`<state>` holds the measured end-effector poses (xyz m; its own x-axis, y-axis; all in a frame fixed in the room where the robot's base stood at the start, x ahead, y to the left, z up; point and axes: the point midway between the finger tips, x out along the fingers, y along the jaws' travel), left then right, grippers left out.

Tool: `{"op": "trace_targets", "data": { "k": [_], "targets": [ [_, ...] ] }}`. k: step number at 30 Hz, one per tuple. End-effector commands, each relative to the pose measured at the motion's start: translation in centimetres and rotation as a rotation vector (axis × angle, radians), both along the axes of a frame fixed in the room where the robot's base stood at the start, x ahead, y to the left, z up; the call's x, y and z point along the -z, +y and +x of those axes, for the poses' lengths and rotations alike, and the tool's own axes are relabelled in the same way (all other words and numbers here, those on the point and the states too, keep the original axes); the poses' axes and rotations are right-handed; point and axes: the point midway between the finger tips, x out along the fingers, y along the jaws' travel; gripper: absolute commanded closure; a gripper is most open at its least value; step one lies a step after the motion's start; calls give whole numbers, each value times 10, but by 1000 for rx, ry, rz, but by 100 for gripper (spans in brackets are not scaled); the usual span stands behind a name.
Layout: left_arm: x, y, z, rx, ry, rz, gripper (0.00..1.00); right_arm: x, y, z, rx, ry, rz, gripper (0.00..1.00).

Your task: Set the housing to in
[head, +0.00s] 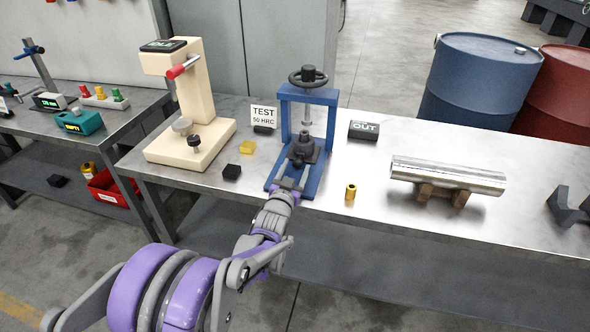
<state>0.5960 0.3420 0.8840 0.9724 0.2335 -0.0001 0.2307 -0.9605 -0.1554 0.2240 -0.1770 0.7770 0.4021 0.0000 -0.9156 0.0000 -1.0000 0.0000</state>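A dark block marked OUT (363,130) lies on the steel bench, right of a blue hand press (310,95) with a black handwheel. A black stepped part (302,150), perhaps the housing, sits low inside the press frame, below its spindle. My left gripper (287,184) reaches up from below to the front of the press base, just in front of the black part. Its fingers are small and partly merge with the press, so I cannot tell whether they touch anything or are open. My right gripper is not in view.
A cream hardness tester (190,105) stands left of the press. Black and yellow blocks (247,147) and a TEST 50 HRC card (264,117) lie between them. A brass bushing (351,192) and a steel cylinder on wooden supports (450,174) are right. Barrels (480,80) stand behind.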

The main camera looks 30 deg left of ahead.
Motion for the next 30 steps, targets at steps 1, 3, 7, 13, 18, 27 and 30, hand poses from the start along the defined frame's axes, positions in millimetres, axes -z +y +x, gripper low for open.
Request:
{"op": "trace_targets", "data": {
  "k": [1,3,7,13,18,27,30],
  "targets": [
    [0,0,0,0,0,0,33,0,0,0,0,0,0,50],
    [0,0,0,0,0,0,33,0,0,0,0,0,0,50],
    [0,-1,-5,0,0,0,33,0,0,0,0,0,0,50],
    [-1,-8,-36,0,0,0,33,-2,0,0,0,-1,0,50],
    [-1,-17,-70,0,0,0,33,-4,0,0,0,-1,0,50],
    [0,-25,-104,0,0,0,33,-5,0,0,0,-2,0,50],
    [0,-25,-106,0,0,0,33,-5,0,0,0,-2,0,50]
  ]
}}
